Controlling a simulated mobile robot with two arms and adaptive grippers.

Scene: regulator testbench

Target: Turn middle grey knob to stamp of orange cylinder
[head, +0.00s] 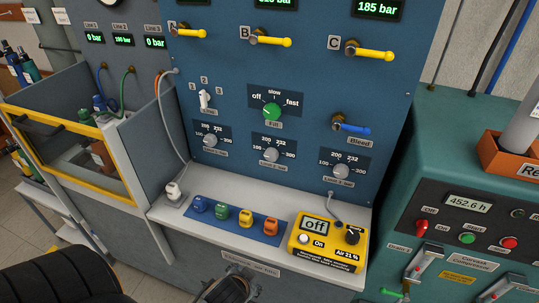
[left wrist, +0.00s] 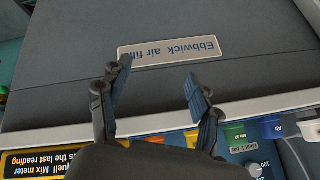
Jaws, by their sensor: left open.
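The middle grey knob (head: 271,155) is on the blue panel below the green fill knob, with a printed scale showing 200 and 300. The orange cylinder (head: 270,227) stands at the right end of a blue strip on the ledge; any stamp on it is too small to read. An orange piece also shows at the edge of the left wrist view (left wrist: 270,127). My left gripper (head: 228,288) is low in front of the bench, apart from knob and cylinders. In the left wrist view its fingers (left wrist: 158,72) are spread and empty. My right gripper is not in view.
Similar grey knobs (head: 210,140) (head: 340,170) flank the middle one. Yellow levers (head: 270,40) are above and a blue bleed lever (head: 350,126) is right. A yellow meter (head: 328,242) reads off. A grey hose (head: 184,135) hangs at left. Space before the knob looks clear.

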